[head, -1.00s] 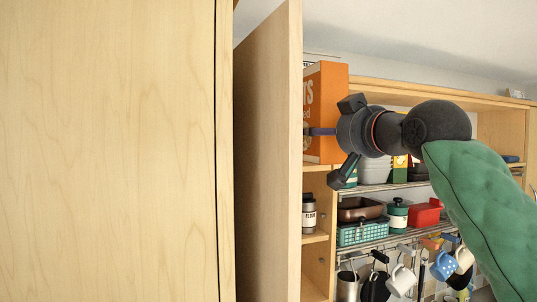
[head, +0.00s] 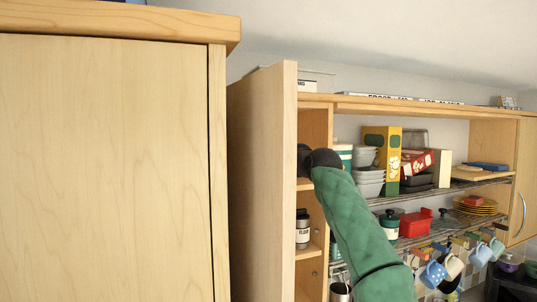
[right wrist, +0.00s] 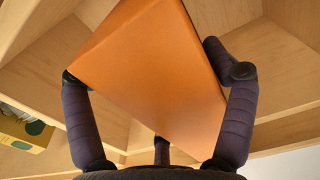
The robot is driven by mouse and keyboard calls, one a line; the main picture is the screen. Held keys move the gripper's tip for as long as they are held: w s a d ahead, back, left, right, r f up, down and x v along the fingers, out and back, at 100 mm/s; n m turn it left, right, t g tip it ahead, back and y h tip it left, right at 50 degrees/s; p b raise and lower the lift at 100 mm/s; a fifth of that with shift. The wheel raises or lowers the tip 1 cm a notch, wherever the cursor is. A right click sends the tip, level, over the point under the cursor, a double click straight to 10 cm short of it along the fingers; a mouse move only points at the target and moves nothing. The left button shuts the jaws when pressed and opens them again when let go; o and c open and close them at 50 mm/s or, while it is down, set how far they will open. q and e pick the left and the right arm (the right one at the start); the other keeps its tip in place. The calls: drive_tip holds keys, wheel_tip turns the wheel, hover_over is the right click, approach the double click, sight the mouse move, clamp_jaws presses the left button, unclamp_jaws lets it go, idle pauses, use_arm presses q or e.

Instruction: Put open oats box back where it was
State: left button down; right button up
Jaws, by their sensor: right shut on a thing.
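In the right wrist view the orange oats box (right wrist: 150,70) sits tilted across the picture between the fingers of my right gripper (right wrist: 156,76). The gripper is shut on the box, with a dark finger on each side and another below. Pale wooden panels surround the box, like the inside of a cabinet compartment; I cannot tell whether it rests on the shelf. In the head view the open door panel (head: 262,190) hides the box and my right fingers; only the wrist end shows at the upper compartment. My left gripper is not in view.
A tall wooden cabinet front (head: 105,170) fills the left of the head view. Beside the arm are stacked grey bowls (head: 369,180), a yellow-green box (head: 381,160) and a flour jar (head: 302,230). Several mugs hang below the rack, including a blue one (head: 433,274).

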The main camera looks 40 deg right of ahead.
drive_tip(key=p+x, duration=0.1)
drive_tip(key=x, duration=0.1)
drive_tip(key=p+x, duration=0.3)
drive_tip(key=x, duration=0.2)
drive_tip(key=shift+r+p, duration=0.25)
drive_tip(key=shift+p, duration=0.1)
drive_tip(key=shift+w+d+f, duration=0.15)
drive_tip(key=shift+w, duration=0.25)
drive_tip(key=shift+f, duration=1.8)
drive_tip(key=shift+f, duration=0.15)
drive_tip(key=o, duration=1.2)
drive_tip(key=shift+o, duration=0.2)
